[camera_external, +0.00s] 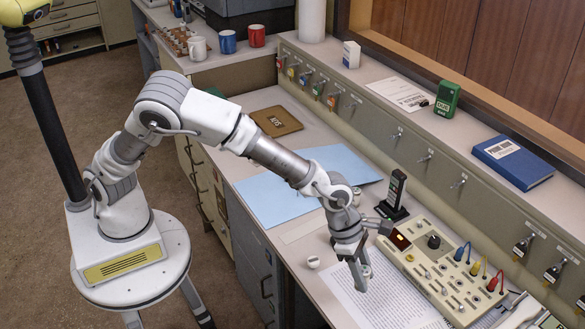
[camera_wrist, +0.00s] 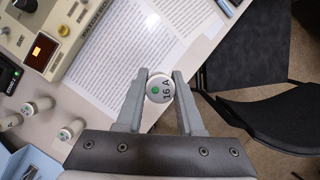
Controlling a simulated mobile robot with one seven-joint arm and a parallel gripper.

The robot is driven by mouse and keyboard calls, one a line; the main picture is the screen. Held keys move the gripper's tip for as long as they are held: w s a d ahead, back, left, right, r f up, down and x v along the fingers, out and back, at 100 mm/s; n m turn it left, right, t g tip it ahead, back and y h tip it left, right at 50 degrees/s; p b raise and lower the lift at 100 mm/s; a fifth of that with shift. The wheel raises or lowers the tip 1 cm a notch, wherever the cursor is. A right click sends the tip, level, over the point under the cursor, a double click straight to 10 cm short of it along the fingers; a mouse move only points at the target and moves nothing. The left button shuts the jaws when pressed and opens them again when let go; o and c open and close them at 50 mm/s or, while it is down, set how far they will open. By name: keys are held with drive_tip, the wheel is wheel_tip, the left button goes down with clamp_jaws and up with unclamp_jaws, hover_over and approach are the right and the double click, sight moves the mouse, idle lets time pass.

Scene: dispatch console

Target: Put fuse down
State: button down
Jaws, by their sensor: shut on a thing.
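My gripper (camera_external: 360,276) points down over the front part of the desk, near a printed sheet (camera_external: 390,306). In the wrist view my gripper (camera_wrist: 160,88) is shut on a white round fuse (camera_wrist: 159,89) marked "16 A" with a green dot, seen end-on between the two fingertips. The fuse hardly shows in the external view; how high it is above the sheet I cannot tell. Several more white fuses (camera_wrist: 70,130) show at the left of the wrist view.
A beige control panel (camera_external: 440,270) with a lit red display, knob and coloured leads lies right of my gripper. A black handset (camera_external: 394,194) stands in a cradle behind. Blue sheets (camera_external: 275,190) lie farther left. A black chair (camera_wrist: 265,75) is beyond the desk edge.

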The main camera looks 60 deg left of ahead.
drive_tip(key=shift+n, duration=0.3)
drive_tip(key=w+f+b, duration=0.1)
drive_tip(key=w+f, duration=0.1)
drive_tip(key=w, duration=0.1)
drive_tip(key=w+a+f+b, duration=0.1)
drive_tip(key=w+f, duration=0.1)
drive_tip(key=w, duration=0.2)
drive_tip(key=w+a+f, duration=0.1)
drive_tip(key=w+f, duration=0.1)
drive_tip(key=w, duration=0.1)
drive_tip(key=shift+w+f+b, duration=0.15)
drive_tip(key=shift+f+b, duration=0.8)
drive_tip(key=shift+f, duration=1.4)
drive_tip(key=shift+f, duration=0.1)
drive_tip(key=c, duration=0.5)
unclamp_jaws()
drive_tip(key=shift+c, duration=0.2)
